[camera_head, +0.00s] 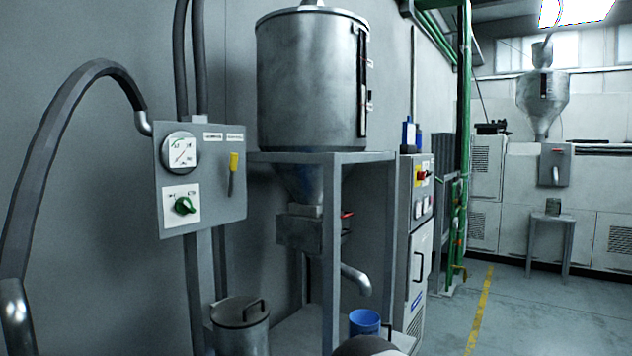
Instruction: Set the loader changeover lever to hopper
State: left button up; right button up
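A grey control panel (203,220) stands on posts at the left. On its right side is a lever with a yellow grip (234,161) at the top and a dark shaft (230,185) below it. The lever stands nearly upright, leaning slightly right at its top. Two small white labels, left (213,136) and right (235,136), sit above it; their text is too small to read. A round gauge (181,152) and a green knob (184,205) on a white plate are on the panel's left side.
A large metal hopper (310,85) stands on a grey frame right of the panel, with a spout (356,280) above a blue container (364,322). A lidded metal bin (240,325) stands below the panel. A thick hose (40,170) arches at left. Open floor (530,310) lies right.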

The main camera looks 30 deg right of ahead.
aim_at(232, 166)
jog(key=z, duration=0.55)
jog(key=i+l+u, duration=0.2)
jog(key=l, duration=0.2)
jog(key=i+l+u, duration=0.15)
jog(key=l, duration=0.35)
jog(key=i+l+u, duration=0.2)
jog(key=l, duration=0.25)
jog(key=i+l+u, duration=0.2)
jog(key=l, duration=0.3)
jog(key=i+l+u, duration=0.15)
jog(key=l, duration=0.4)
jog(key=l+u, duration=0.2)
jog(key=l, duration=0.3)
jog(key=i, duration=0.05)
